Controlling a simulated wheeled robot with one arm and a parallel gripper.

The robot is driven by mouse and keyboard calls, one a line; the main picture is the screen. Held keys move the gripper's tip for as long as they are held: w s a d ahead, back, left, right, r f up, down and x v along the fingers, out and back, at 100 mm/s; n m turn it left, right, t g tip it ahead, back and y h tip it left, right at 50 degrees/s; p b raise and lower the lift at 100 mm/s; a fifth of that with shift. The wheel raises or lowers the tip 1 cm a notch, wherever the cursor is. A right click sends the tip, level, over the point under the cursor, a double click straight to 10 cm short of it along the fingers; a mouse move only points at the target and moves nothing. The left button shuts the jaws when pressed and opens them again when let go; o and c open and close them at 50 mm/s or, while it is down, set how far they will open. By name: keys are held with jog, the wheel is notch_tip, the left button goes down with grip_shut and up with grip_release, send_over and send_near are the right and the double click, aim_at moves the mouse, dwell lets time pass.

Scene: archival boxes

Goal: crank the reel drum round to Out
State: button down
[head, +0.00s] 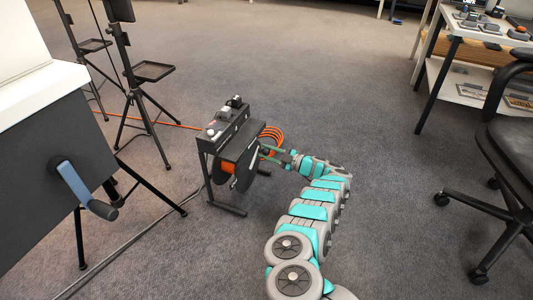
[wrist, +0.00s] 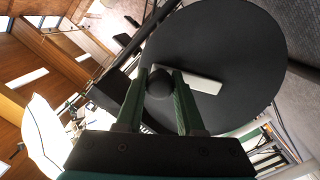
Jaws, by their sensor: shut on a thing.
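The reel drum (head: 228,167) stands on the carpet in a dark frame at the middle of the head view, with orange cable on it. In the wrist view its dark round side disc (wrist: 225,45) fills the upper right. A pale crank arm (wrist: 203,82) lies across the disc. A round black crank knob (wrist: 159,84) sits at the arm's near end. My gripper (head: 265,149) reaches the drum from its right side. In the wrist view its green fingers (wrist: 162,72) are shut on the knob. No Out mark is legible.
A dark cabinet with a blue crank lever (head: 76,183) is at left, near tripod stands (head: 140,100). A desk (head: 470,40) and wheeled chair (head: 510,150) are at right. Carpet between is clear.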

jog(key=shift+d, duration=0.1)
jog(key=c, duration=0.5)
grip_release()
jog(key=shift+c, duration=0.2)
jog(key=v, duration=0.7)
jog(key=shift+s+d+p, duration=0.15)
jog(key=shift+d+p, duration=0.15)
jog(key=shift+d, duration=0.1)
